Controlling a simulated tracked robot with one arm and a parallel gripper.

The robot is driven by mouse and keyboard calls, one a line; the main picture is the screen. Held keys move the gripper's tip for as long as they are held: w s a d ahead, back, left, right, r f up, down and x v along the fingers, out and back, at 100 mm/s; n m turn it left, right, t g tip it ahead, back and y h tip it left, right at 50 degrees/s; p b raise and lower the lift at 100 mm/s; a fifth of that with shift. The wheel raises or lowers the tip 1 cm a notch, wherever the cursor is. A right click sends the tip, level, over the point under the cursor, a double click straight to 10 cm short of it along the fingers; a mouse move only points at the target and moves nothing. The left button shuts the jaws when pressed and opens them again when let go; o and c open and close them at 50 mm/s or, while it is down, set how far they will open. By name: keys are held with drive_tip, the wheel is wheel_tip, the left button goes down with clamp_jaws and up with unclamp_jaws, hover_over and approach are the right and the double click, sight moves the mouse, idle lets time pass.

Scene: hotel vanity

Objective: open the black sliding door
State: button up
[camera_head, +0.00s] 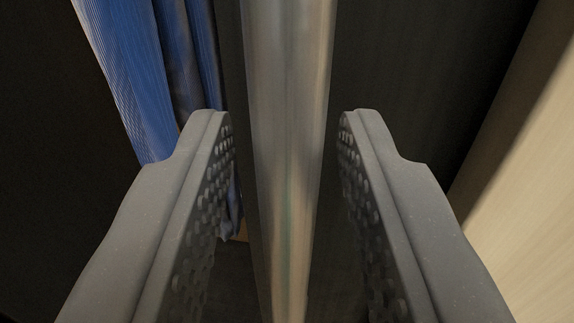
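My gripper (287,125) is open, with one grey perforated finger on each side of a vertical metal bar (290,110). The bar looks like a door handle or edge strip and runs from the top to the bottom of the picture. A narrow dark gap shows between the bar and each finger. The black sliding door (420,90) appears to be the dark panel to the right of the bar. How the bar joins the panel is hidden.
Blue cloth (140,75) hangs at the upper left, beside a dark area. A light beige surface (530,190) slants along the right side. The lower part behind the fingers is dark and hard to make out.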

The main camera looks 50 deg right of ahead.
idle(0.5)
drive_tip(key=p+v, duration=0.1)
drive_tip(key=v, duration=1.2)
drive_tip(key=shift+s+a, duration=0.2)
drive_tip(key=shift+a, duration=0.1)
drive_tip(key=shift+p, duration=0.3)
drive_tip(key=w+a+r+n+t+y+p, duration=0.2)
drive_tip(key=w+a+r+n+y+p, duration=0.4)
drive_tip(key=w+a+r, duration=1.05)
drive_tip(key=w+a+r+n+y+p, duration=0.1)
drive_tip(key=a+r+y, duration=0.2)
drive_tip(key=a+r, duration=0.4)
drive_tip(key=w+a+r+n+y+p, duration=0.1)
drive_tip(key=a+r, duration=0.6)
drive_tip(key=a, duration=1.5)
drive_tip(key=n+y, duration=0.1)
drive_tip(key=y, duration=0.1)
drive_tip(key=shift+w+t+y, duration=0.25)
drive_tip(key=shift+t+y, duration=0.05)
drive_tip(key=shift+y, duration=0.1)
